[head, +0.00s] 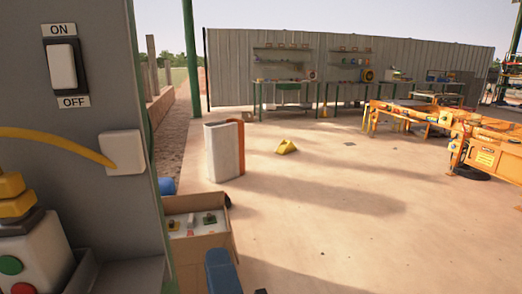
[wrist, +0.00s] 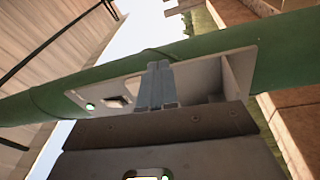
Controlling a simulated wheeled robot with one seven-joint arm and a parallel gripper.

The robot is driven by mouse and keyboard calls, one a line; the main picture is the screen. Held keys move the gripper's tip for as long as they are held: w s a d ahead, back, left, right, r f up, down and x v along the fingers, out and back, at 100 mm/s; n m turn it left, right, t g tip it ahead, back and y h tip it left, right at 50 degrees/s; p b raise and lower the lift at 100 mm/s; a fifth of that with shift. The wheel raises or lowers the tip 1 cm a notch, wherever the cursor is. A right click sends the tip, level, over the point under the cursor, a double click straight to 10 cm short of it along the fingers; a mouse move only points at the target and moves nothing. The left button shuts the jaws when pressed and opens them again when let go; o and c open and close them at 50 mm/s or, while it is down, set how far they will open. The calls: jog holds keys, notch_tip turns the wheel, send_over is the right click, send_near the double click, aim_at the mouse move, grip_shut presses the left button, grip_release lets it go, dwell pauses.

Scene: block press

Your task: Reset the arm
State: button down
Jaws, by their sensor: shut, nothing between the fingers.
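In the wrist view my gripper (wrist: 158,70) points away from the camera. Its two grey fingers are together, with nothing held between them. A thick green post (wrist: 290,45) crosses behind the fingers. I cannot tell how far the fingers are from it. In the head view the gripper is not clearly seen. A grey panel (head: 100,75) fills the left side and carries a white rocker switch (head: 63,67) marked ON and OFF. A control box (head: 30,255) with a green and a red button stands at the lower left.
A yellow cable (head: 60,137) runs to a white block on the panel. An open cardboard box (head: 202,255) with small items stands below. A white and orange bin (head: 223,148), a yellow block (head: 286,147) and an orange machine (head: 440,122) stand farther off. The middle floor is mostly clear.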

jog(key=s+d+f+m+g+h, duration=0.1)
jog(key=s+d+f+m, duration=0.2)
jog(key=s+d+f, duration=0.35)
jog(key=s+d+f+m+g, duration=0.1)
jog(key=s+d+f+m, duration=0.2)
jog(key=d+f, duration=0.6)
jog(key=s+d+m+h, duration=0.2)
jog(key=s+d+m, duration=0.1)
jog(key=s, duration=0.3)
jog(key=s+d+m+g+h, duration=0.1)
jog(key=s+d+m, duration=0.3)
jog(key=s+m, duration=0.2)
jog(key=s+d+m+h, duration=0.2)
jog(key=s+d+m, duration=0.1)
jog(key=s+m, duration=0.2)
jog(key=s, duration=0.2)
jog(key=shift+s+d+f+h, duration=0.3)
jog(key=shift+d+f, duration=0.05)
